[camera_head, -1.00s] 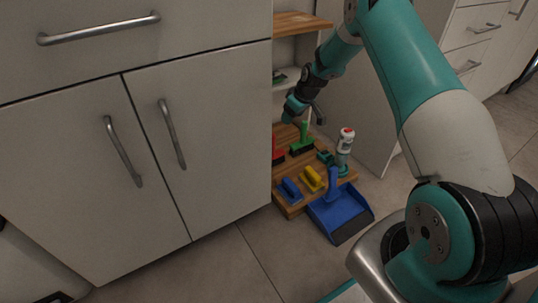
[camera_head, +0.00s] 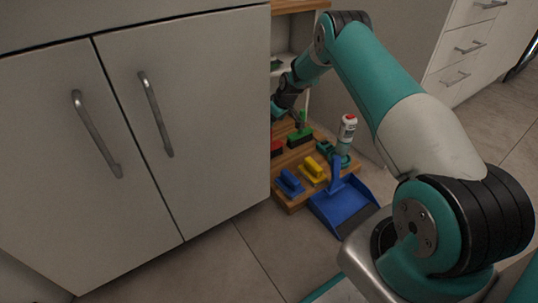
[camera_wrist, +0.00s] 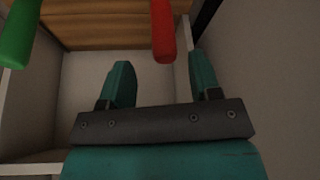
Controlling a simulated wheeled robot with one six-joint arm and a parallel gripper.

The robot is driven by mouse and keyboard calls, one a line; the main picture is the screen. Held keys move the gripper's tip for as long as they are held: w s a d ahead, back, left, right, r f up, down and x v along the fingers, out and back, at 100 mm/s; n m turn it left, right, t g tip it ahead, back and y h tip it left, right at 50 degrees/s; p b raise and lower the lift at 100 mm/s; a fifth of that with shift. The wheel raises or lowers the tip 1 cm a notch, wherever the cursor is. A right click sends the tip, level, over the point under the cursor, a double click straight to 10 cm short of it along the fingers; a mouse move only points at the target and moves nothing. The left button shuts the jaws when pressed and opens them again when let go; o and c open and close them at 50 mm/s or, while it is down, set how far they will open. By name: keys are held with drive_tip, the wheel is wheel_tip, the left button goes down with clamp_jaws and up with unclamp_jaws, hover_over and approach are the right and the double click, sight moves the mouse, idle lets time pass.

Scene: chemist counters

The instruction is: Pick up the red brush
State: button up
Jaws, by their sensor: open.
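The red brush (camera_head: 277,148) is on the low wooden shelf in the head view, partly hidden by the cabinet's edge. In the wrist view its red handle (camera_wrist: 163,30) shows at the top, just beyond the space between my fingertips and not between them. My gripper (camera_wrist: 161,78) is open and empty. In the head view my gripper (camera_head: 280,108) is above the brushes at the cabinet's edge, and its fingers are hard to make out.
A green brush (camera_head: 300,137) stands right beside the red one; its green handle (camera_wrist: 20,35) is at the wrist view's upper left. Blue (camera_head: 290,182) and yellow (camera_head: 313,171) brushes, a bottle (camera_head: 346,130) and a blue dustpan (camera_head: 343,205) are nearby. A cabinet (camera_head: 150,190) blocks the left.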

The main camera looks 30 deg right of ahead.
drive_tip(key=b+x, duration=0.4)
drive_tip(key=x, duration=0.1)
drive_tip(key=shift+a+f+b, duration=0.15)
drive_tip(key=shift+a+b, duration=0.1)
drive_tip(key=shift+b, duration=0.15)
drive_tip(key=shift+c, duration=0.2)
drive_tip(key=c, duration=1)
